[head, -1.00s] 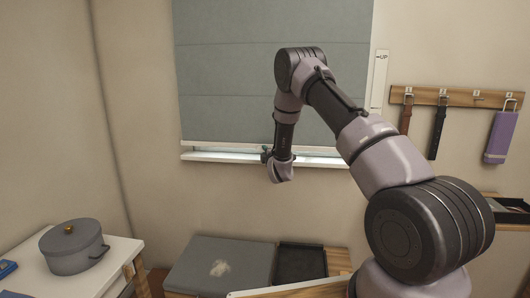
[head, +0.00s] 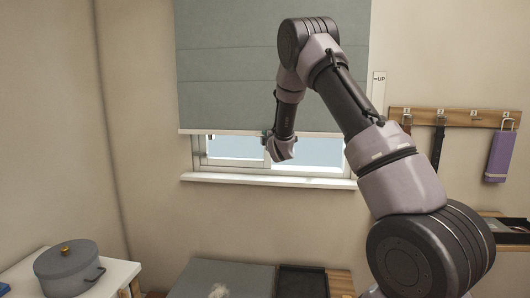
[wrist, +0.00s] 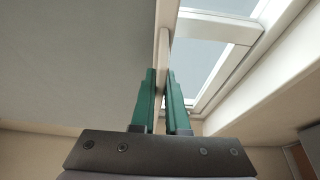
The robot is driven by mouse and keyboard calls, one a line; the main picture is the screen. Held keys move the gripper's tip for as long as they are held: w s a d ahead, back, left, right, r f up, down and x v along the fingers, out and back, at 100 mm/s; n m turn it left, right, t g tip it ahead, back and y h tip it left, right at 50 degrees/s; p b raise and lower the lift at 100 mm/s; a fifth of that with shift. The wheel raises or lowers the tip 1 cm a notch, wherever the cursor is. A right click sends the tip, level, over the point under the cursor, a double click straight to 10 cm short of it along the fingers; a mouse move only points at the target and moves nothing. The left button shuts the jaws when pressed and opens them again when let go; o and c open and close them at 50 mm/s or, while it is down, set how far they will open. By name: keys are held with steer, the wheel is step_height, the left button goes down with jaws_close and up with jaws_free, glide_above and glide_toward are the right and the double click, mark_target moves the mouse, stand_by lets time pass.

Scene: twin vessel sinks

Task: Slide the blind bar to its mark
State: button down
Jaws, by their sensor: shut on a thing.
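The grey blind (head: 230,70) hangs over the window, with a pale blind bar (head: 222,132) along its lower edge. The bar stands above the window sill, with glass showing beneath it. In the wrist view, the green fingers of my gripper (wrist: 161,88) are shut on the blind bar (wrist: 163,50), one on each side. A white strip (head: 379,88) marked "UP" with an arrow is on the wall right of the blind; my arm hides its lower part. I cannot make out a separate mark line.
The window sill (head: 250,180) juts out below. A wooden hook rail (head: 455,118) with straps and a purple item (head: 499,156) hangs at right. A grey pot (head: 68,270) stands at lower left. The wall below the sill is clear.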

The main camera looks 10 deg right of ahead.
steer(key=shift+r, duration=1.3)
steer(key=c, duration=0.9)
jaws_free()
steer(key=s, duration=1.1)
steer(key=shift+d, duration=0.4)
steer(key=shift+w, duration=0.1)
